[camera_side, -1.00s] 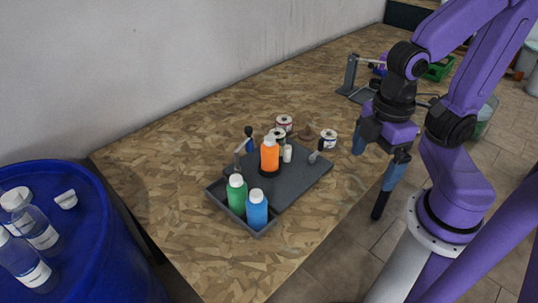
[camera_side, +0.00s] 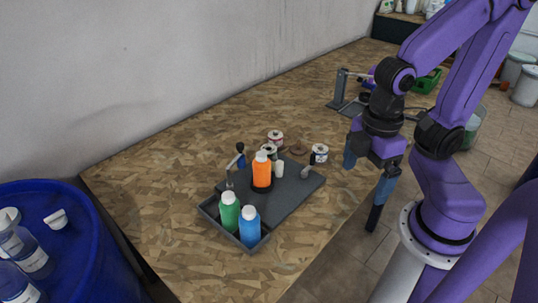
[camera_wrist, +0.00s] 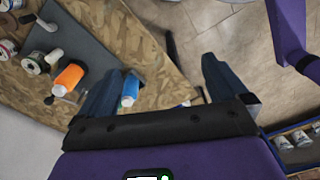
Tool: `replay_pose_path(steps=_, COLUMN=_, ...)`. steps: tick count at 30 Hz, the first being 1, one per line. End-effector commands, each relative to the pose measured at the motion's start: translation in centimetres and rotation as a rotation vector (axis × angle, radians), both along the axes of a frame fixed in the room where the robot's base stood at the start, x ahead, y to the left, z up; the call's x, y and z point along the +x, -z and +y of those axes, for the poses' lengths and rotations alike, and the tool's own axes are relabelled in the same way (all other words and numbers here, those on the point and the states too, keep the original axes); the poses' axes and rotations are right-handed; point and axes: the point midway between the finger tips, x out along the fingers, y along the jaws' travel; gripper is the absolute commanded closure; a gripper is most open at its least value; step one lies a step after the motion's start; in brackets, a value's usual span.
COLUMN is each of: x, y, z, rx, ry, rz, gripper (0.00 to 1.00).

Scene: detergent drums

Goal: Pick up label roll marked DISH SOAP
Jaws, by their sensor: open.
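Three small label rolls are on the wooden table, around the dark board's far end: one at the back (camera_side: 276,138), one beside the orange bottle (camera_side: 268,150), one to the right (camera_side: 320,153). Their print is too small to read, so I cannot tell which is DISH SOAP. In the wrist view, rolls show at the left edge (camera_wrist: 31,66) (camera_wrist: 7,49). My gripper (camera_side: 361,196) is open and empty, right of the table items, with one finger past the table's front edge. In the wrist view, its jaws (camera_wrist: 160,68) are apart with nothing between them.
An orange bottle (camera_side: 262,174) stands on the dark board (camera_side: 297,190). Green (camera_side: 229,212) and blue (camera_side: 250,228) bottles stand in a tray at its near end. A blue drum (camera_side: 85,240) is at left. A grey stand (camera_side: 338,90) is behind. The far-left tabletop is clear.

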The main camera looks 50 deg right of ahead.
Motion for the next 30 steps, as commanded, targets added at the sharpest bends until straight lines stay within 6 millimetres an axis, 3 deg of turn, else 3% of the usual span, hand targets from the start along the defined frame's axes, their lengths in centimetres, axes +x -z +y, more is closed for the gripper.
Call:
replay_pose_path(steps=12, x=0.0, y=0.0, z=0.0, rx=0.000, ry=0.000, rz=0.000, gripper=0.00)
replay_pose_path(steps=15, x=0.0, y=0.0, z=0.0, rx=0.000, ry=0.000, rz=0.000, gripper=0.25)
replay_pose_path(steps=25, x=0.0, y=-0.2, z=0.0, rx=0.001, ry=0.000, rz=0.000, gripper=0.25)
replay_pose_path(steps=30, x=0.1, y=-1.9, z=0.1, rx=0.005, ry=0.001, rz=-0.003, gripper=0.25)
